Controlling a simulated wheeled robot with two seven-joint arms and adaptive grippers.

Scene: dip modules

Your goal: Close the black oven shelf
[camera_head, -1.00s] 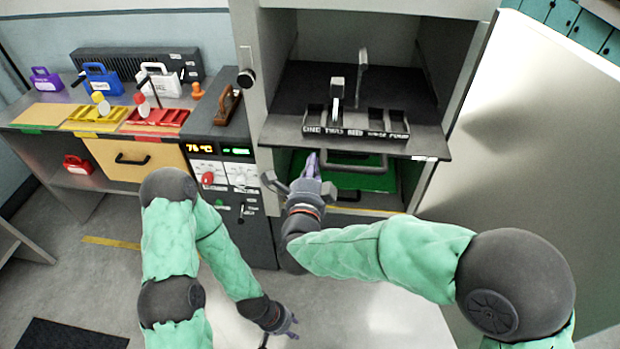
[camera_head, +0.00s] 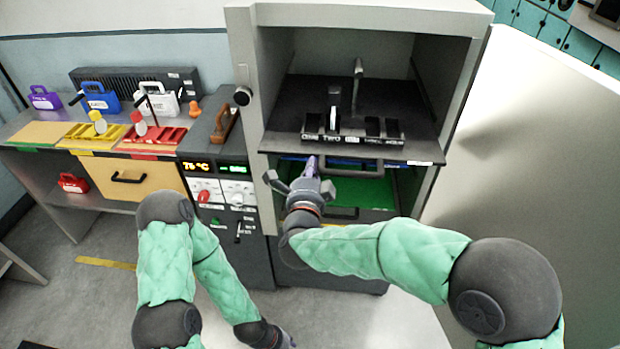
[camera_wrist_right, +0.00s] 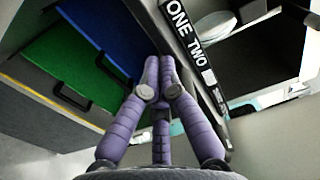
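The black oven shelf (camera_head: 405,101) is in the upper part of the open oven. My right gripper (camera_head: 314,168) is just below the shelf's front edge, left of centre. In the right wrist view its purple fingers (camera_wrist_right: 163,75) are drawn together beside the shelf's underside and front edge, with nothing seen between them. I cannot tell if they touch the shelf. My left gripper (camera_head: 285,341) is low at the bottom edge, mostly cut off.
Below are a blue shelf (camera_wrist_right: 108,45) and a green shelf (camera_wrist_right: 65,60) with dark handles. The open oven door (camera_head: 530,150) stands on the right. A counter with red and yellow trays (camera_head: 152,138) is on the left. The floor in front is clear.

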